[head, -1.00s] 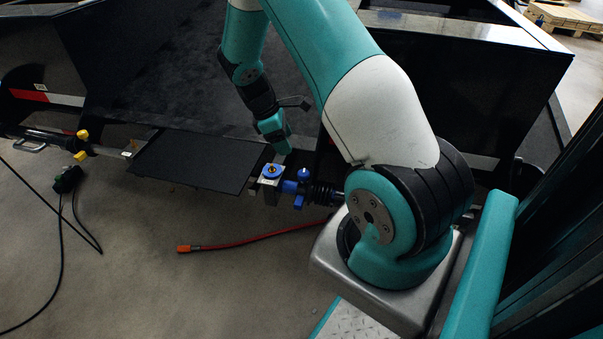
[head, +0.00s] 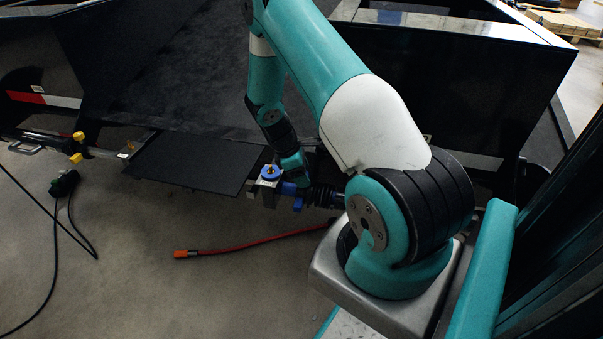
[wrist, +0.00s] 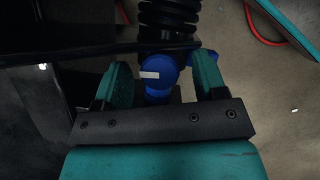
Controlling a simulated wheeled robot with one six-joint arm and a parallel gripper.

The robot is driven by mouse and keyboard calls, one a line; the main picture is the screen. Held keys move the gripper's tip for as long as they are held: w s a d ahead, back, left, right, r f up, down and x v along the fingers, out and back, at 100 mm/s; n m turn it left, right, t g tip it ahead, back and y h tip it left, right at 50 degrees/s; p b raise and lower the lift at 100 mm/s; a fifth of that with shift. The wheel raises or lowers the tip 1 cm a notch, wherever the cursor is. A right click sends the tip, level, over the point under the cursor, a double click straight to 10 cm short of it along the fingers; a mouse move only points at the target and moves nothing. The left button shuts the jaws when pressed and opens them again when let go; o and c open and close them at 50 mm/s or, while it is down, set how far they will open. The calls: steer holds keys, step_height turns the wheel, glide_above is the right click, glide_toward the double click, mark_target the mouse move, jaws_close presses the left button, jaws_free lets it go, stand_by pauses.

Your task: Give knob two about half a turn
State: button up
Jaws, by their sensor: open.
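A blue knob (wrist: 158,76) with a white mark on its face sits between the two teal fingers of my gripper (wrist: 162,62) in the wrist view. The fingers are open, one on each side of the knob, with a visible gap at each side. In the head view my gripper (head: 298,178) is over the right part of the blue fittings and hides the knob there. Another blue knob (head: 270,172) sits on top of a metal block just to the left. No number shows on either knob.
A black bellows (head: 325,196) lies just right of the fittings. A flat black plate (head: 190,163) extends to the left. A red hose (head: 245,242) lies on the floor below. A dark trailer body (head: 190,75) stands behind. Yellow-ended parts (head: 77,146) are at far left.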

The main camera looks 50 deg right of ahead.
steer(key=c, duration=0.9)
steer(key=shift+r+m+p, duration=0.15)
steer(key=shift+m+p, duration=0.15)
steer(key=shift+p, duration=0.05)
steer(key=shift+m+g, duration=0.3)
steer(key=shift+m, duration=0.1)
steer(key=o, duration=0.9)
steer(key=p+v, duration=0.4)
steer(key=v, duration=1.3)
steer(key=shift+d+r, duration=0.2)
steer(key=shift+d, duration=0.05)
